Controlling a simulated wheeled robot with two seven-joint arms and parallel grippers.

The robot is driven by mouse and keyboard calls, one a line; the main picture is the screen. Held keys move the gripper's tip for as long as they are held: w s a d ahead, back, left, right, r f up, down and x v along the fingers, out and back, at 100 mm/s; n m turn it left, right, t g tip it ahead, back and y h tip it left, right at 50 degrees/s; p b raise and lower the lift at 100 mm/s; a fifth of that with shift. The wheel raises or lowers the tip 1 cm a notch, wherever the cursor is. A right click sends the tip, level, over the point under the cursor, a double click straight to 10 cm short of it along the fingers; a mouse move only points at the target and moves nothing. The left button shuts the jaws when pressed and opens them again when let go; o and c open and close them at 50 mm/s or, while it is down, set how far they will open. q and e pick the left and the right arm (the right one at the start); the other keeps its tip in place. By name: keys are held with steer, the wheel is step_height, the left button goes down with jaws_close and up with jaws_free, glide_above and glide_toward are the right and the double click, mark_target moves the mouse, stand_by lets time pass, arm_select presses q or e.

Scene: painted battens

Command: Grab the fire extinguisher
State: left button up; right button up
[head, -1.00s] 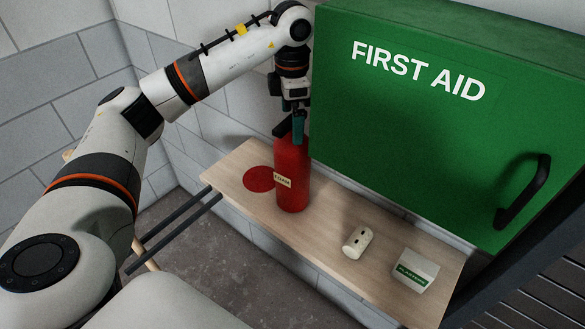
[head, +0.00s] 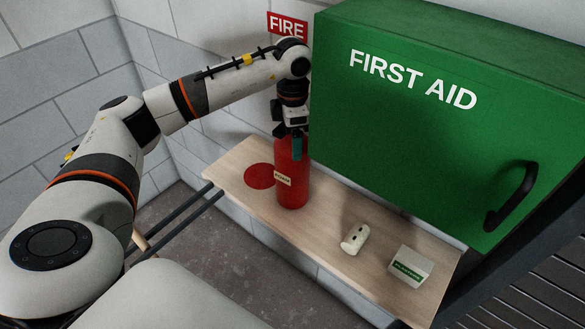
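The red fire extinguisher (head: 293,184) stands upright on the wooden shelf, with a pale label (head: 283,180) on its side. My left gripper (head: 297,146) points down over its top, and a teal finger overlaps the upper end of the cylinder. The extinguisher's valve and handle are mostly hidden by the gripper. I cannot tell whether the fingers are closed on it. My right gripper is not in view.
A red disc (head: 259,176) lies on the shelf (head: 320,212) left of the extinguisher. A small white cylinder (head: 354,239) and a plasters box (head: 410,267) stand to the right. A green first aid cabinet (head: 420,130) rises close behind, near a red FIRE sign (head: 287,25).

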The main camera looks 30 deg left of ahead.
arm_select(q)
steer(key=c, duration=0.9)
steer(key=shift+w+r, duration=0.15)
steer(key=shift+c, duration=0.3)
steer(key=shift+r, duration=0.1)
